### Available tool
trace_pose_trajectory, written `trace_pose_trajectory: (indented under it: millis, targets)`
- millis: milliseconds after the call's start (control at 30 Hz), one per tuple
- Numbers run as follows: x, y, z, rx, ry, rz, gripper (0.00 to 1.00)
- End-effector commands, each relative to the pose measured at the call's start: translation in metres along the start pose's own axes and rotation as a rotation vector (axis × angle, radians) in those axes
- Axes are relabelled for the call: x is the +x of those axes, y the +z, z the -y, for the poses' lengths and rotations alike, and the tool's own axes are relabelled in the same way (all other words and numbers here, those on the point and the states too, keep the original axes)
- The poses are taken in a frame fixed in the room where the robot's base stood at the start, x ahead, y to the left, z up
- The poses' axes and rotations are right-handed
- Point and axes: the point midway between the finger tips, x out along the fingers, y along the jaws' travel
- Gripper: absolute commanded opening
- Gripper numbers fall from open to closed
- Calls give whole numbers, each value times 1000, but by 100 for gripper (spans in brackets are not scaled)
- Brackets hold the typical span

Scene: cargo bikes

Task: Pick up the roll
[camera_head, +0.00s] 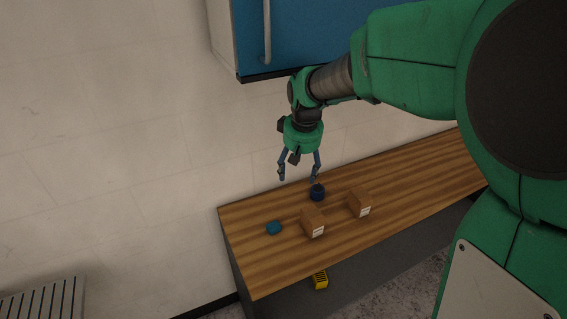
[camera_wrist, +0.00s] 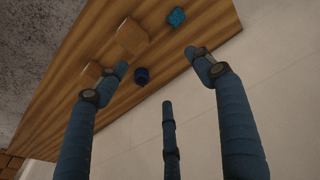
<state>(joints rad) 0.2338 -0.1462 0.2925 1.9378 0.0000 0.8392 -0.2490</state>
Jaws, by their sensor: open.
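A small dark blue cylinder with a dark top (camera_head: 317,193), which looks like the roll, stands on the wooden bench top (camera_head: 400,190) near its wall-side edge. It also shows in the wrist view (camera_wrist: 141,75), between the fingers in that picture and apart from them. My gripper (camera_head: 298,178) hangs above the wall-side edge of the bench with its fingers spread and nothing between them. In the head view the right finger's tip appears just above the roll. In the wrist view my gripper (camera_wrist: 157,68) shows three blue fingers apart.
Two brown boxes (camera_head: 313,223) (camera_head: 359,203) stand on the front side of the roll. A teal lump (camera_head: 274,228) lies to the left. A blue cabinet (camera_head: 300,35) hangs above, near my arm. A yellow object (camera_head: 319,280) is below the bench top.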

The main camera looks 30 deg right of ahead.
Motion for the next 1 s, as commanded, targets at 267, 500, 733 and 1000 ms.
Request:
trace_pose_trajectory:
  millis: [267,500,733,1000]
  targets:
    - [59,-36,-44,2,-8,64,68]
    - [118,-58,-84,5,-19,116,68]
    - [178,-73,-127,11,-34,167,68]
    - [226,-81,-162,19,-49,205,68]
